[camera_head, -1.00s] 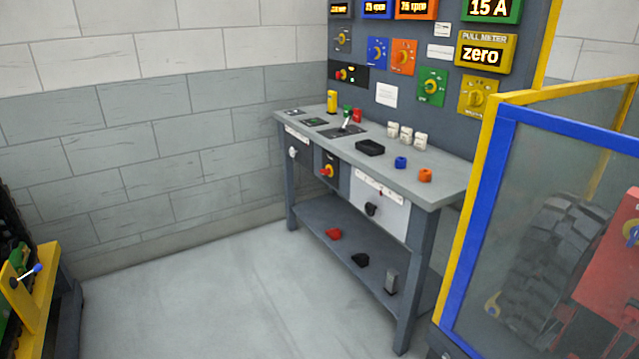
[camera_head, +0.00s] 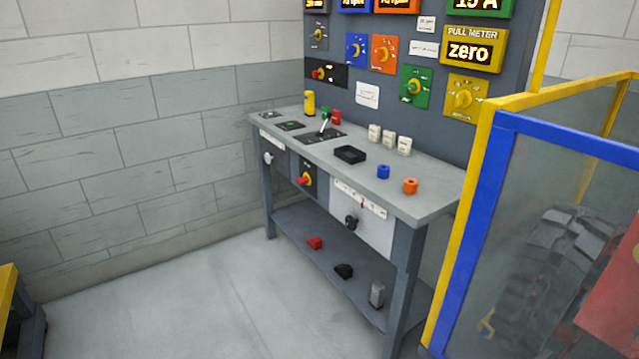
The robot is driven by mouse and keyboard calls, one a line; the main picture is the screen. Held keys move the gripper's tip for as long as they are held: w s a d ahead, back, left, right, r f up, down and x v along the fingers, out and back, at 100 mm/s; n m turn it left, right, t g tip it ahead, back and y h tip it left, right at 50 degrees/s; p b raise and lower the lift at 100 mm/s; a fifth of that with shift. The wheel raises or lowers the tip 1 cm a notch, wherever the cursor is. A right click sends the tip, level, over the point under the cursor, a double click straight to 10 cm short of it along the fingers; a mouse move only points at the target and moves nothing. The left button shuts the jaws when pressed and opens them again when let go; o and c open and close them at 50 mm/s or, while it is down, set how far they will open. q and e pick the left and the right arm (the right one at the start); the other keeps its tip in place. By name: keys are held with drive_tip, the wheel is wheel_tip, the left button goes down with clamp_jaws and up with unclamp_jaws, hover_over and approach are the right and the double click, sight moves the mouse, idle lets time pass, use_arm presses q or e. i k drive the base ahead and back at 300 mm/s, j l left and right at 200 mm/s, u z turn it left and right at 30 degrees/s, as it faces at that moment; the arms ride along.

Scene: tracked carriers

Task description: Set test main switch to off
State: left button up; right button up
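A grey test bench (camera_head: 432,196) stands against the wall, with a dark instrument panel (camera_head: 440,95) behind it. On the bench front, a rotary switch (camera_head: 305,180) with a red and yellow knob sits on a dark plate. To its left is a pale knob (camera_head: 268,158), and to its right a black knob (camera_head: 351,222) on a white plate. A black box (camera_head: 326,73) with a red knob is on the panel. The switch labels are too small to read, so I cannot tell which is the main switch or its setting. Neither gripper is in view.
A yellow part (camera_head: 8,290) shows at the lower left edge. The floor (camera_head: 170,300) before the bench is clear.

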sight(302, 181)
drive_tip(key=i+j+z, duration=0.2)
drive_tip(key=z, duration=0.2)
drive_tip(key=i+j+z, duration=0.55)
drive_tip(key=j, duration=0.2)
drive_tip(key=i+j+z, duration=0.15)
drive_tip(key=j, duration=0.25)
drive_tip(key=i+j, duration=0.15)
drive_tip(key=j, duration=0.2)
drive_tip(key=i+j, duration=0.35)
drive_tip(key=j, duration=0.3)
drive_tip(key=i+j, duration=0.15)
drive_tip(key=j, duration=0.15)
drive_tip(key=i+j, duration=0.15)
drive_tip(key=j, duration=0.2)
